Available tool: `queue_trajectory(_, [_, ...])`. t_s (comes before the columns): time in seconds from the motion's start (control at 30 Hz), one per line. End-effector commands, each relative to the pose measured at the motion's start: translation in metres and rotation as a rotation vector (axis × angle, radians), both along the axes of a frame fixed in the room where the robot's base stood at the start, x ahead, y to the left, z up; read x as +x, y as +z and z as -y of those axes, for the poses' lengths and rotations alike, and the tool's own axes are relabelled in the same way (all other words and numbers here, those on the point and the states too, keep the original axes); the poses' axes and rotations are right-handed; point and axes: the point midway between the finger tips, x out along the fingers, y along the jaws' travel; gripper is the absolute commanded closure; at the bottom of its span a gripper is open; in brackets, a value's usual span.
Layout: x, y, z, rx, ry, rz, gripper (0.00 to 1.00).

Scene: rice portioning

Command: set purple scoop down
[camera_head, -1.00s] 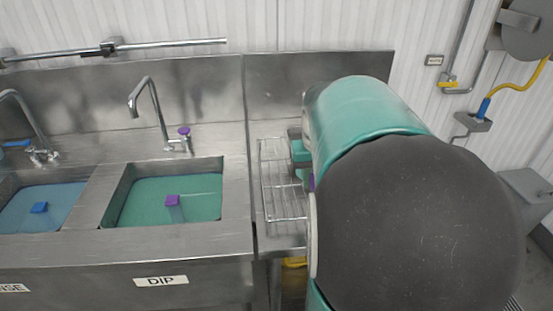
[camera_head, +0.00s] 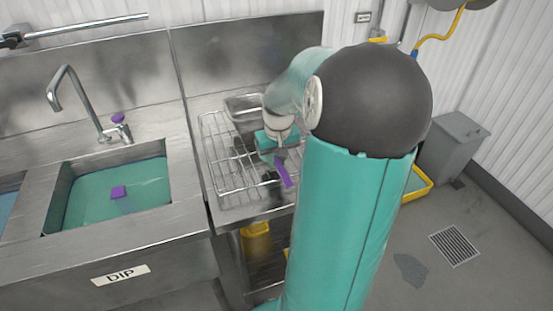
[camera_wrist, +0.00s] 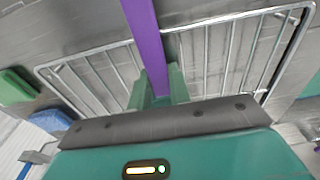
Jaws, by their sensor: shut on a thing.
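The purple scoop shows as a purple handle (camera_head: 284,173) in the head view, at the front right of the wire rack (camera_head: 222,176). My gripper (camera_head: 272,158) is over the right part of the rack and shut on that handle. In the wrist view the purple handle (camera_wrist: 147,42) runs up between the green fingers of my gripper (camera_wrist: 159,88), with the wires of the rack (camera_wrist: 204,62) behind it. The scoop's bowl cannot be made out. I cannot tell whether the scoop touches the rack.
A steel backsplash (camera_head: 225,60) rises behind. A grey bin (camera_head: 452,145) and a floor drain (camera_head: 455,246) are at right.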

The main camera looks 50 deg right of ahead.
Motion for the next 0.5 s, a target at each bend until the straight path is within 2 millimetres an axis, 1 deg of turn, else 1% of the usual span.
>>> queue_trajectory(0.17, [-0.0003,-0.0026,0.0,0.0,0.0,-0.001,1.0])
queue_trajectory(0.2, [-0.0006,-0.0022,0.0002,0.001,-0.001,-0.001,0.73])
queue_trajectory(0.27, [-0.0005,-0.002,0.0002,0.001,-0.001,-0.001,0.61])
queue_trajectory(0.3, [-0.0004,-0.002,0.0001,0.001,-0.001,-0.001,0.59])
queue_trajectory(0.5, [-0.0003,-0.0019,0.0001,0.0,-0.001,0.0,0.59])
